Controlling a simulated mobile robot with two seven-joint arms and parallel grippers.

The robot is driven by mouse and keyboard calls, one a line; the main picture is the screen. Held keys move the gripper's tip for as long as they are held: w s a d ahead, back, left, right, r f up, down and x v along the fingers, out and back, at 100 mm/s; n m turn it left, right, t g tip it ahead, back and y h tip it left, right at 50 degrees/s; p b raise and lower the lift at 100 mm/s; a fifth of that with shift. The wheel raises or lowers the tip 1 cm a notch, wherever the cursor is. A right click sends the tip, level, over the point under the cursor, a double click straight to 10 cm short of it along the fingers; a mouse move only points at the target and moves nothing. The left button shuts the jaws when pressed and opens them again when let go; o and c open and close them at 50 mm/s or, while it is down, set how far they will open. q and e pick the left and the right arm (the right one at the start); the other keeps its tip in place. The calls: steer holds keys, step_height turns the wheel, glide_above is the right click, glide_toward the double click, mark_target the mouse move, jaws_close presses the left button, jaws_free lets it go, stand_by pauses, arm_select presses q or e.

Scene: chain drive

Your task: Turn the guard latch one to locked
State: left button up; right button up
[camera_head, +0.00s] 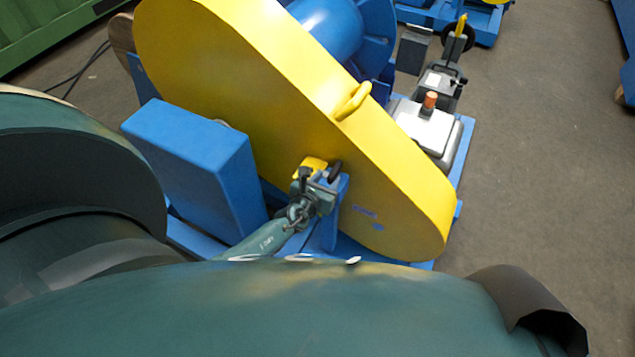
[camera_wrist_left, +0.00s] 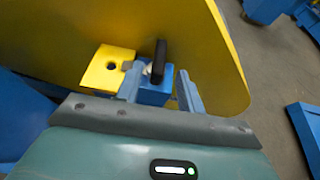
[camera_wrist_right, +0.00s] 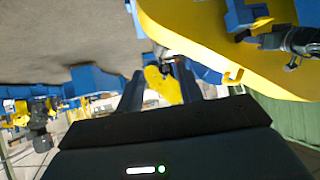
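The yellow chain guard (camera_head: 250,95) covers the drive on a blue frame. On its near side is a guard latch with a black handle (camera_wrist_left: 158,62) on a blue block (camera_wrist_left: 154,92), beside a yellow tab with a hole (camera_wrist_left: 109,68). In the head view the black handle (camera_head: 336,171) shows behind my left gripper (camera_head: 318,188). In the left wrist view my left gripper (camera_wrist_left: 161,90) is open, its fingers on either side of the latch, with a gap to the handle. My right gripper (camera_wrist_right: 160,86) is open and empty, away from the latch. No locked mark is readable.
A blue box (camera_head: 190,150) stands left of the latch. A yellow grab handle (camera_head: 353,101) sticks up from the guard. A grey box with an orange button (camera_head: 430,99) stands behind it. The floor (camera_head: 545,150) to the right is clear.

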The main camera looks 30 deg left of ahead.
arm_select(q)
steer(key=p+v, duration=0.1)
steer(key=v, duration=0.5)
steer(key=shift+s, duration=0.15)
steer(key=shift+r, duration=0.1)
